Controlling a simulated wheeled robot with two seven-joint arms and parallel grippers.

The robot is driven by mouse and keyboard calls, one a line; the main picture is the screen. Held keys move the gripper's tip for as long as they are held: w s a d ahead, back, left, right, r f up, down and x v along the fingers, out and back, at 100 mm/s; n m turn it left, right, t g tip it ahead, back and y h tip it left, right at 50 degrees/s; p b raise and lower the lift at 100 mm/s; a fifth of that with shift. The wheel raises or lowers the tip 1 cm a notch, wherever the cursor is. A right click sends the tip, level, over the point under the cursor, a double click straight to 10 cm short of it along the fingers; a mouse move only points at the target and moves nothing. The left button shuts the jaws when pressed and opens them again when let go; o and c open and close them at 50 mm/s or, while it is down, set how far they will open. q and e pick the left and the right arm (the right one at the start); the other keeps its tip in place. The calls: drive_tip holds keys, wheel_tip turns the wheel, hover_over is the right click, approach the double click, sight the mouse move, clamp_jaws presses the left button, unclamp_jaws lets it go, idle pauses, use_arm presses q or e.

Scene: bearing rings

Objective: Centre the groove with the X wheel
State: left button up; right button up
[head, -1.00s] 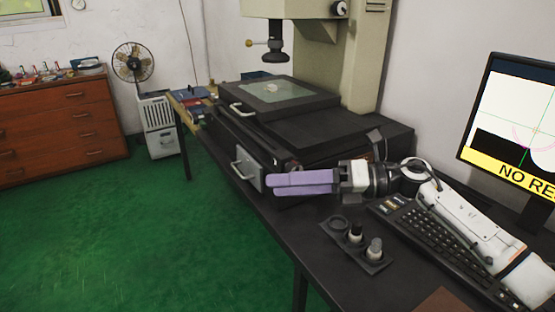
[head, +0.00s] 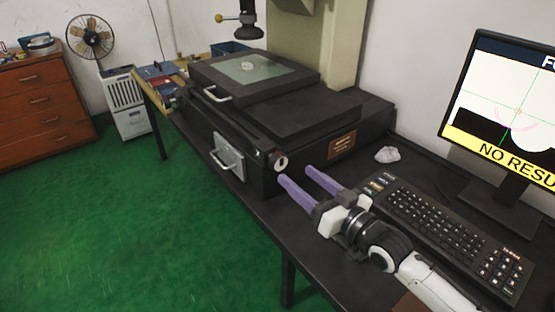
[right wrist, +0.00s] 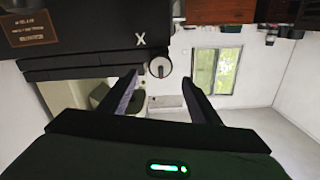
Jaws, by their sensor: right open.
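The X wheel (head: 281,162) is a small pale-faced knob at the near corner of the measuring machine's dark base. It also shows in the right wrist view (right wrist: 160,67), beside a white X mark. My right gripper (head: 294,173) has purple fingers, is open and points at the wheel. In the right wrist view the wheel appears between the fingertips (right wrist: 160,77), and I see no contact. A small pale ring (head: 248,66) lies on the glass stage (head: 270,74). The monitor (head: 510,100) shows a green crosshair, a pink arc and a yellow "NO RESU…" banner, cut off. My left gripper is out of view.
A keyboard (head: 440,222) lies right of my right gripper. A crumpled pale thing (head: 387,154) lies behind it. A metal handle plate (head: 227,156) is on the machine's front, left of the wheel. The green floor (head: 130,230) is clear.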

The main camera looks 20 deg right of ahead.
sight(283, 164)
drive_tip(key=x, duration=0.8)
drive_tip(key=shift+w+a, duration=0.1)
drive_tip(key=c, duration=1.1)
